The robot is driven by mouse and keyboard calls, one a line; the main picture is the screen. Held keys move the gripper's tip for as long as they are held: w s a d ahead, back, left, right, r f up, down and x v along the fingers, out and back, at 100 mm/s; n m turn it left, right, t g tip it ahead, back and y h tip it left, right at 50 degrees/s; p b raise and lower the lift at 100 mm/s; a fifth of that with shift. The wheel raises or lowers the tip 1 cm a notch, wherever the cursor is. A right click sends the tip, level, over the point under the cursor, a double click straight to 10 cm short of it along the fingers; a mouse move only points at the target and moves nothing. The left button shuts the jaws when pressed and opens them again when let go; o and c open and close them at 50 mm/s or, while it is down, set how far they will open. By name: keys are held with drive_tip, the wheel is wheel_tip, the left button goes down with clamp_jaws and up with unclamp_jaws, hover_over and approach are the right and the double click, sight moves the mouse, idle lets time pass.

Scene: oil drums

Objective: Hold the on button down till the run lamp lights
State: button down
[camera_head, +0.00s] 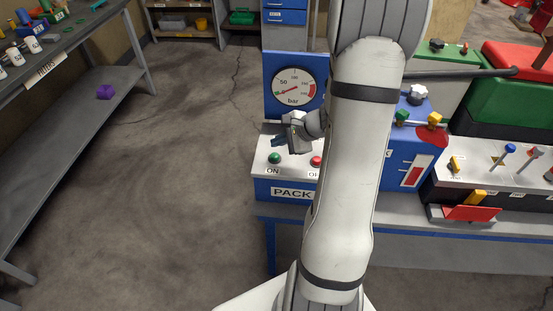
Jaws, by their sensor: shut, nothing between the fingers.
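The green ON button (274,158) sits on the white sloped top of the control box (262,184), whose blue front carries a partly hidden sign starting "PACK". The red button (316,161) is to its right, its label partly covered by my arm. My gripper (278,141) is just above and behind the green button in the picture. Its fingers are dark and point left. They look shut and empty. I cannot tell whether they touch the button. I see no run lamp for certain; part of the box is hidden behind my arm.
A pressure gauge (294,87) marked "bar" stands on a blue panel behind the box. To the right are a blue unit with a red valve handle (432,135) and a white panel with levers (487,170). A shelf table (70,110) stands left. The floor between is open.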

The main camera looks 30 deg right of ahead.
sight(278, 157)
drive_tip(key=shift+f+b, duration=0.75)
drive_tip(key=shift+f, duration=0.35)
drive_tip(key=shift+f, duration=0.15)
idle(1.1)
drive_tip(key=shift+w+f+b, duration=0.1)
drive_tip(key=shift+f+b, duration=0.15)
drive_tip(key=shift+b, duration=0.35)
drive_tip(key=shift+f+b, duration=0.5)
drive_tip(key=shift+b, duration=0.1)
idle(1.4)
drive_tip(key=shift+r+p, duration=0.55)
drive_tip(key=shift+r, duration=0.4)
drive_tip(key=shift+r, duration=0.1)
drive_tip(key=shift+r+p, duration=1.75)
drive_tip(key=shift+r, duration=0.7)
